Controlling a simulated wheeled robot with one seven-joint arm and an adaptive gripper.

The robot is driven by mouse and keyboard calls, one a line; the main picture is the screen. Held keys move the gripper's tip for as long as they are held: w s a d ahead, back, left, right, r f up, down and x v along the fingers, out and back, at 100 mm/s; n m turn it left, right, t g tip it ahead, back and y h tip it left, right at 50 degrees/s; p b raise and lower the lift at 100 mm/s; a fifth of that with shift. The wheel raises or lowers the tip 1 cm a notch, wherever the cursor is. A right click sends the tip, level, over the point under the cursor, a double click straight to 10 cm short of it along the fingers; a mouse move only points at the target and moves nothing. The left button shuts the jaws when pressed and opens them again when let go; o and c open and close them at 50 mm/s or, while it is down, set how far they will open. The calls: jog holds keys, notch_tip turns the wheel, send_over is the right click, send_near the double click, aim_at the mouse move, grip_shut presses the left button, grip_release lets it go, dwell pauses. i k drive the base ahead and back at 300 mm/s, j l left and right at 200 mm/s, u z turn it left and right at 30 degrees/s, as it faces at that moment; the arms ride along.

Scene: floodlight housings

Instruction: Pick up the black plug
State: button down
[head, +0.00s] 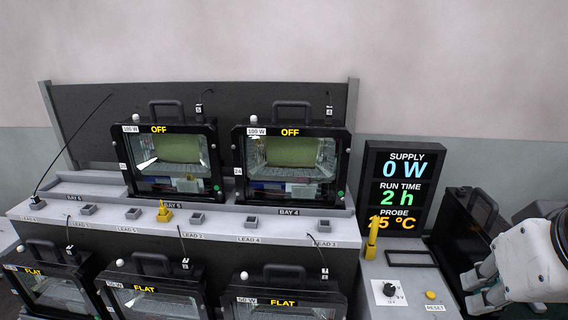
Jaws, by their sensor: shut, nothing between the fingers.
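A small black plug (36,199) appears to stand in the socket at the far left of the grey ledge, by the LEAD 6 label. A thin dark lead rises from it to the upper right. A yellow plug (163,212) stands upright on the same ledge, below BAY 5. My gripper (474,290) is at the lower right edge, white and shut, with nothing seen between its fingers. It is beside the supply stand, far to the right of the black plug. Part of my gripper is cut off by the frame edge.
Two floodlight housings marked OFF (171,160) (291,165) stand on the upper shelf. Several housings marked FLAT (155,300) stand below the ledge. The supply display (396,187), a yellow probe (372,237), a knob (389,289) and a RESET button (430,295) are at right.

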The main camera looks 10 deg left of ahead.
aim_at(187, 264)
jog(key=u, duration=1.25)
